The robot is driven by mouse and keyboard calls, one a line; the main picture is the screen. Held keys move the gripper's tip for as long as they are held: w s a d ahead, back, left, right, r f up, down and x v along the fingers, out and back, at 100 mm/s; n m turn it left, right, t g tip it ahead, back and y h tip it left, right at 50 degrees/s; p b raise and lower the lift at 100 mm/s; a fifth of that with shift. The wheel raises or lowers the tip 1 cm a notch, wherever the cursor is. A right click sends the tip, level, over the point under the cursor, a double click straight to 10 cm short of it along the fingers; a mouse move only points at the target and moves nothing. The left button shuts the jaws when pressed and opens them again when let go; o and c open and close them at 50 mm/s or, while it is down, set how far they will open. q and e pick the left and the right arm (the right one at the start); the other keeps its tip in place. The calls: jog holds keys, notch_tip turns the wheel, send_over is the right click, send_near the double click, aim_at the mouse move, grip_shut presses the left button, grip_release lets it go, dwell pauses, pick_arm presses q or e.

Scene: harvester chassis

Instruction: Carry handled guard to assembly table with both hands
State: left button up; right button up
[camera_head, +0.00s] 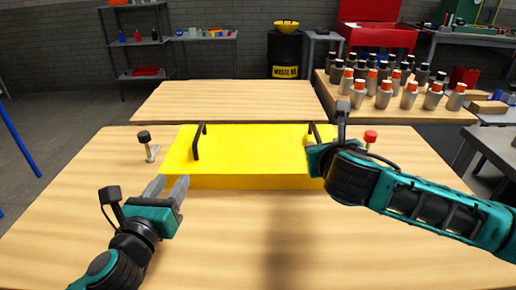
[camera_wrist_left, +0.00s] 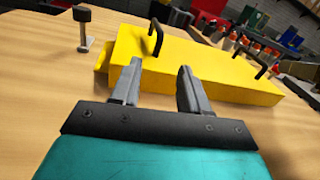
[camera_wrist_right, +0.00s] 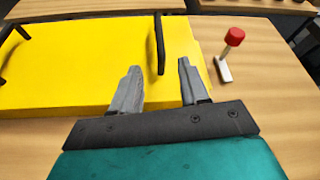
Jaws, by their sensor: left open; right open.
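The handled guard (camera_head: 250,150) is a flat yellow box lying on the near wooden table. It has a black handle at its left end (camera_head: 197,142) and another at its right end (camera_head: 313,131). My left gripper (camera_head: 170,186) is open and empty, in front of the guard's left end and short of the left handle, which also shows in the left wrist view (camera_wrist_left: 156,38). My right gripper (camera_wrist_right: 158,82) is open, with the right handle (camera_wrist_right: 159,45) just beyond its fingertips in the right wrist view. In the head view my right arm hides its fingers.
A black-topped clamp (camera_head: 147,143) stands left of the guard and a red-topped one (camera_head: 370,138) right of it. Another wooden table (camera_head: 228,100) stands behind, its top clear. Several bottles (camera_head: 385,88) crowd a table at the back right.

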aim_at(194, 145)
pick_arm(q)
jog(key=shift+s, duration=0.1)
pick_arm(e)
jog(key=shift+s+r, duration=0.1)
pick_arm(q)
jog(key=w, duration=0.4)
jog(key=w+d, duration=0.1)
jog(key=w, duration=0.3)
jog(key=w+d, duration=0.1)
jog(key=w, duration=0.3)
jog(key=shift+w, duration=0.4)
pick_arm(e)
jog(key=x, duration=1.3)
pick_arm(q)
jog(key=shift+c, duration=0.3)
pick_arm(e)
jog(key=shift+c, duration=0.3)
pick_arm(q)
grip_shut()
pick_arm(e)
grip_shut()
pick_arm(q)
jog(key=shift+w+r, duration=0.1)
jog(key=shift+r, duration=0.2)
pick_arm(e)
jog(key=shift+r, duration=0.2)
